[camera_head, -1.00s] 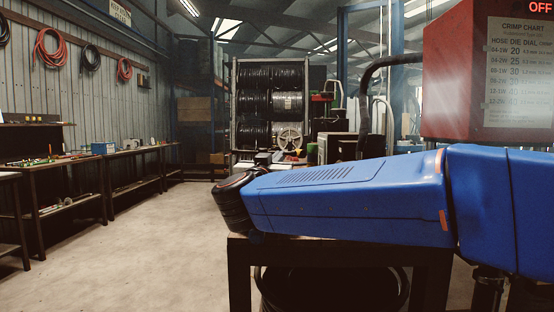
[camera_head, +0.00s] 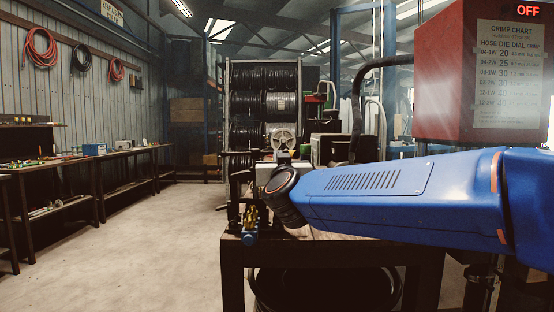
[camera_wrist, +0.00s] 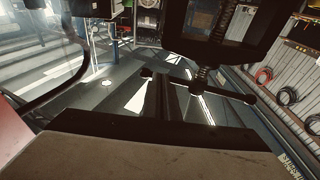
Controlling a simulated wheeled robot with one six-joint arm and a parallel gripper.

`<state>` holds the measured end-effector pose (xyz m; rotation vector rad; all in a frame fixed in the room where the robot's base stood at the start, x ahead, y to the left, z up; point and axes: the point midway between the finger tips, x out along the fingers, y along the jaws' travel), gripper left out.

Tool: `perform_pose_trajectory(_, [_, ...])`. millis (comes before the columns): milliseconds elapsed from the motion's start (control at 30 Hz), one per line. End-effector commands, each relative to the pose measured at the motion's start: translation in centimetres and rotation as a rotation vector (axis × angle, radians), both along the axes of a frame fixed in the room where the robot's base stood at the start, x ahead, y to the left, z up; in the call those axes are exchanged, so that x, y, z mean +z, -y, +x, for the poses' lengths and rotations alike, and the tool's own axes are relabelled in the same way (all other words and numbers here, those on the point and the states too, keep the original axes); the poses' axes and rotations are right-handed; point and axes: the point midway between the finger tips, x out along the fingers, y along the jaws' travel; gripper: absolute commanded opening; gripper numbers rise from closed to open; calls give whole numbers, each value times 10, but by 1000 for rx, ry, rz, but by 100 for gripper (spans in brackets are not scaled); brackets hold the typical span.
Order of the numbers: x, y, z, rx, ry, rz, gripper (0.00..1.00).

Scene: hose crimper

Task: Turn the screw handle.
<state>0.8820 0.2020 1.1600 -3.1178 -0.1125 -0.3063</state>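The screw handle is a dark crossbar (camera_wrist: 232,92) with rounded ends in the wrist view. It sits on a threaded screw (camera_wrist: 222,22) within a dark frame. My gripper (camera_wrist: 174,82) points from the bottom of that view, with its dark fingers close together. The fingertips overlap the handle's left part in the picture; whether they touch or clasp it is unclear. In the head view my blue arm reaches left over a dark bench (camera_head: 330,247). A dark device with brass and blue parts (camera_head: 250,222) stands at the bench's left end. I cannot make out the handle there.
A red crimper box (camera_head: 450,95) with a chart and an "OFF" display stands at the right. A hose-reel rack (camera_head: 265,105) is behind. Workbenches (camera_head: 85,165) line the left wall, with clear floor before them.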

Motion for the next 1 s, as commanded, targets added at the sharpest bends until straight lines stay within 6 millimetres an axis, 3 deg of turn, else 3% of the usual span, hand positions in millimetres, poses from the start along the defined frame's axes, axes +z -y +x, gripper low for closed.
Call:
perform_pose_trajectory(533, [0,4,14,133,-1,-2,0])
perform_pose_trajectory(1000, [0,5,22,130,1,1,0])
